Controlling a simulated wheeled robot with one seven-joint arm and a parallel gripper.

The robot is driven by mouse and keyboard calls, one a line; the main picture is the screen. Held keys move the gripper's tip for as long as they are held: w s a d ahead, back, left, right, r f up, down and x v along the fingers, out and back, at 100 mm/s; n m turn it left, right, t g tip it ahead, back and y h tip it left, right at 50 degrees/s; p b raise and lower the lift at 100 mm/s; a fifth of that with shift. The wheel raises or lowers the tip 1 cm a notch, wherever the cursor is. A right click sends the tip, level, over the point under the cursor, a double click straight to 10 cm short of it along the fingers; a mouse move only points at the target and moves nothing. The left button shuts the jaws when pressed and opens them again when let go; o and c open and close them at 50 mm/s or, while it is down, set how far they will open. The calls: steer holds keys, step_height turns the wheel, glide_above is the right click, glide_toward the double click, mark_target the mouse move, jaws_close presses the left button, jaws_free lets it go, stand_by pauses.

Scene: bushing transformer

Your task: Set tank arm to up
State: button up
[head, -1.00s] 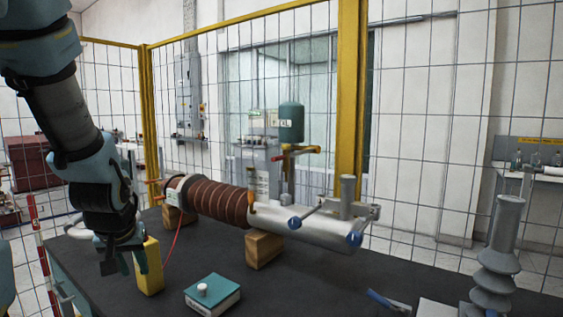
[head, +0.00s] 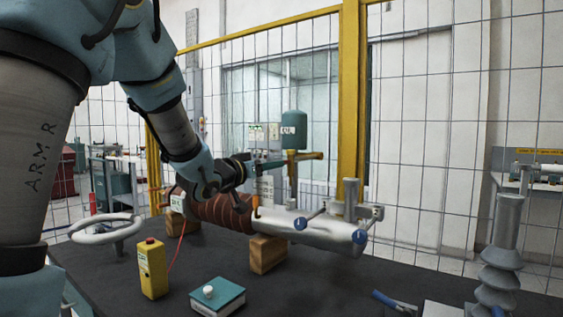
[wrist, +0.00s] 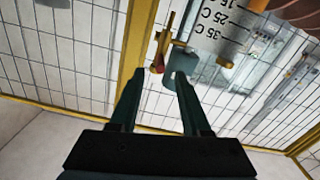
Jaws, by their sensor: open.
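A teal tank (head: 293,130) stands on a post behind the brown ribbed bushing (head: 222,211), with an orange-yellow bar (head: 306,156) beneath it. Levers with blue ends (head: 300,224) stick out of the silver cylinder (head: 335,235); I cannot tell which part is the tank arm. My gripper (head: 272,165) is raised above the bushing, pointing right towards the post. In the wrist view its two dark fingers (wrist: 157,85) are apart and look empty. A small yellow piece with a red tip (wrist: 157,64) and a grey plate (wrist: 178,66) appear beyond the fingertips.
On the dark table (head: 200,263) stand a yellow box (head: 153,270), a teal box with a white knob (head: 216,295), wooden blocks (head: 267,254) and a grey ribbed insulator (head: 503,245). A yellow-framed mesh fence (head: 350,110) runs behind.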

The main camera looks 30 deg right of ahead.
steer(key=p+x, duration=0.1)
steer(key=x, duration=0.5)
steer(key=shift+d+p, duration=0.1)
steer(key=shift+p, duration=0.25)
jaws_close()
stand_by(1.1)
